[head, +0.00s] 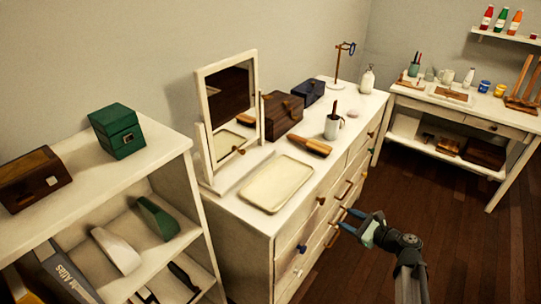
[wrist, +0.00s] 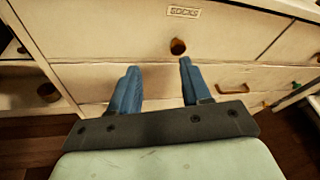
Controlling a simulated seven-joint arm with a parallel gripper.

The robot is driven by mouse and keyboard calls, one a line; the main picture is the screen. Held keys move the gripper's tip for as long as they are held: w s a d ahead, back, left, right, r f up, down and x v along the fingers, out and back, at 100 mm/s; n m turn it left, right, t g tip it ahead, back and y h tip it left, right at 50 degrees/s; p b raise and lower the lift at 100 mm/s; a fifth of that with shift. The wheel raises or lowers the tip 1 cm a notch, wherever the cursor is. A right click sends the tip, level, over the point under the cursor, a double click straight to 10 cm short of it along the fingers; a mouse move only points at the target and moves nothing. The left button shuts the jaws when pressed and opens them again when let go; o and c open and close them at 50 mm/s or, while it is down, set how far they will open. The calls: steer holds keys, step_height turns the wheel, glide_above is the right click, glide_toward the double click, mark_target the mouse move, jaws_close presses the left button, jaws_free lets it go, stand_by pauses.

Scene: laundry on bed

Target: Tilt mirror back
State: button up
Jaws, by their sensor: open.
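The mirror (head: 231,101) stands in a cream frame on the dresser top, near its left end. It looks close to upright between its side posts, and a small brown knob shows low on its frame. My gripper (head: 347,218) is in front of the dresser's drawers, lower than the dresser top and well to the right of the mirror. In the wrist view, its two blue fingers (wrist: 157,85) are apart with nothing between them, facing drawer fronts. The mirror is not in the wrist view.
The dresser (head: 262,226) also holds a cream tray (head: 276,184) before the mirror, a brown brush, a mug (head: 332,127) and boxes. A shelf with a green box (head: 117,131) stands at left. The wooden floor (head: 450,220) at right is clear.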

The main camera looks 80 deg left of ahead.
steer(key=s+a+r+g+y, duration=0.1)
steer(key=s+a+r+g, duration=0.2)
steer(key=s+a+r, duration=0.7)
steer(key=m+g+h, duration=0.1)
steer(key=m+g, duration=0.1)
glide_toward(244, 153)
steer(key=x, duration=0.8)
jaws_close()
